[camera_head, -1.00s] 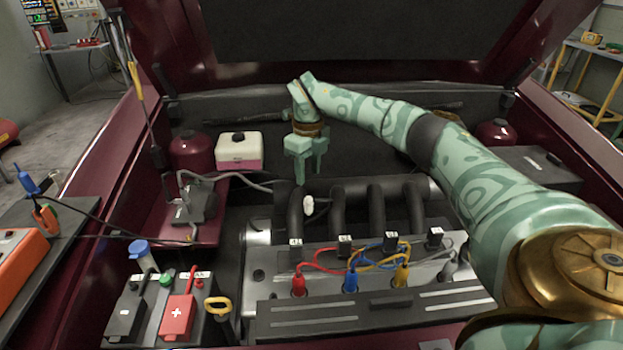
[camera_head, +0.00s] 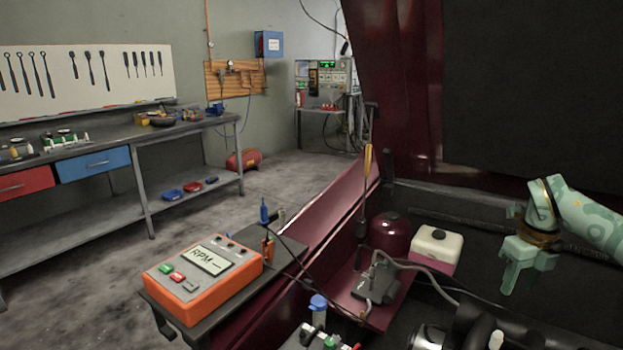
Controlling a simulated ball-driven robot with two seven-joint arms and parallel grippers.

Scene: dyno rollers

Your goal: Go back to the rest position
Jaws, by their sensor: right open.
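My right gripper (camera_head: 524,275) hangs at the right of the head view, over the back of the engine bay. Its jaws point down and are open, with nothing seen between them. It is to the right of the white and pink reservoir (camera_head: 436,247) and apart from it. Most of my right arm is cut off by the right edge of the picture. My left gripper is not in view.
An orange RPM meter (camera_head: 203,280) stands on a dark stand left of the red car's fender (camera_head: 318,225). A yellow-handled rod (camera_head: 367,165) stands upright near the fender. A long workbench (camera_head: 105,150) lines the left wall.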

